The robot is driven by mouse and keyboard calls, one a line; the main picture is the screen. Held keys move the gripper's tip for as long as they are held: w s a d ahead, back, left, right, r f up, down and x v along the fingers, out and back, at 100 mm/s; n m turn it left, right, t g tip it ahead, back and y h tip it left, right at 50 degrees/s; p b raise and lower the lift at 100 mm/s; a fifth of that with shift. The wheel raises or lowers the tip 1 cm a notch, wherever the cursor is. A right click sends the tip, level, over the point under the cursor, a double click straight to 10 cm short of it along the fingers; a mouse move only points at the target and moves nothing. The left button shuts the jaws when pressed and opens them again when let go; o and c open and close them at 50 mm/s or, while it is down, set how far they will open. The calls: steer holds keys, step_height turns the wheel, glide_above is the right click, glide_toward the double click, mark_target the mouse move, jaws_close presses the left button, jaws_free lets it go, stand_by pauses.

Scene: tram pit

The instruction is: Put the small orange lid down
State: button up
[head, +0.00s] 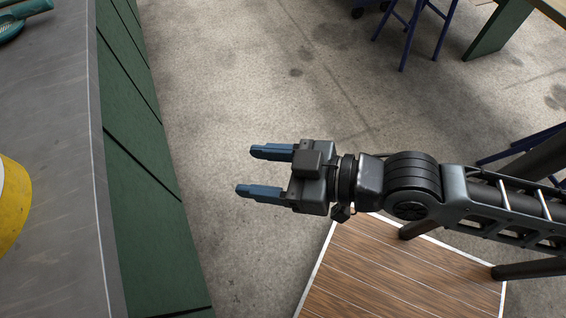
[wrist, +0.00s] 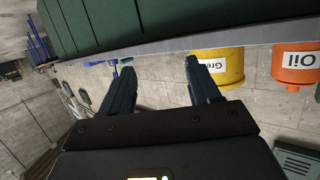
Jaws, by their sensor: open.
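My gripper (head: 247,170) is open and empty, with its two blue fingers apart over the concrete floor beside the green-fronted counter. The fingers also show open in the wrist view (wrist: 160,66), with nothing between them. I see no separate small orange lid in either view. An orange container (wrist: 288,73) labelled "Oil" is at the right of the wrist view, upside down in the picture. Its orange end has a small knob; I cannot tell whether that end is the lid.
The grey countertop (head: 65,140) runs along the left, above green panels (head: 140,180). A yellow round thing (head: 12,205) and a teal tool (head: 22,12) lie on it. A yellow container (wrist: 218,67) shows in the wrist view. A wooden platform (head: 395,270) and blue stool legs (head: 408,35) stand on the floor.

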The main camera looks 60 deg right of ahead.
steer(key=s+d+r+m+h, duration=0.1)
steer(key=s, duration=0.5)
steer(key=s+d+r+m+h, duration=0.1)
steer(key=s+r+h, duration=0.1)
steer(key=s, duration=0.4)
steer(key=shift+s+d, duration=0.25)
steer(key=shift+s, duration=0.15)
